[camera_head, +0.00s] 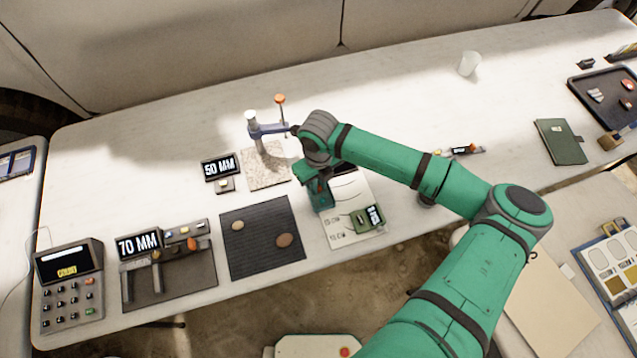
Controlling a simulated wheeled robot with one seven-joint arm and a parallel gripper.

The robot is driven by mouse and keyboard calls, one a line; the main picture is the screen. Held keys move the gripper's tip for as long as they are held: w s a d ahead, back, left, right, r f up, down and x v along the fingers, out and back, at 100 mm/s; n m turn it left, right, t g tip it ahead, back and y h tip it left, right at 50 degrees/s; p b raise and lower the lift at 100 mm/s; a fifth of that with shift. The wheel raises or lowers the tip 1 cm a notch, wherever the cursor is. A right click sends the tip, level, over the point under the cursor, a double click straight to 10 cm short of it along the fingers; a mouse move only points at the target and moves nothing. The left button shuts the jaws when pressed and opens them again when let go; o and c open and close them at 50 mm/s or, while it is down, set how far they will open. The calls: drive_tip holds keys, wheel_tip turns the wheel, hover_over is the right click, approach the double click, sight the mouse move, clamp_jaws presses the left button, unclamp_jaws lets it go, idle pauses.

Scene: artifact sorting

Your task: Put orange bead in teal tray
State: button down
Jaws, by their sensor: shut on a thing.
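My gripper (320,200) points down over a printed white sheet (345,190) at the middle of the table. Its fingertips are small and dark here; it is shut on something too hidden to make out. I cannot tell whether that is the orange bead. A small orange piece (192,244) shows on the measuring device at the left, and an orange knob (280,98) tops a blue-grey stand. I cannot pick out a teal tray for certain. A small green device with a display (367,218) lies on the sheet, just right of my gripper.
A dark ribbed mat (243,256) with two brownish stones lies left of the sheet. A 50 MM display (220,167), a 70 MM gauge (139,245) and a keypad device (68,284) stand farther left. A white cup (469,63) and black tray (608,97) are at right.

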drive_tip(key=c, duration=2)
unclamp_jaws()
drive_tip(key=shift+f, duration=0.15)
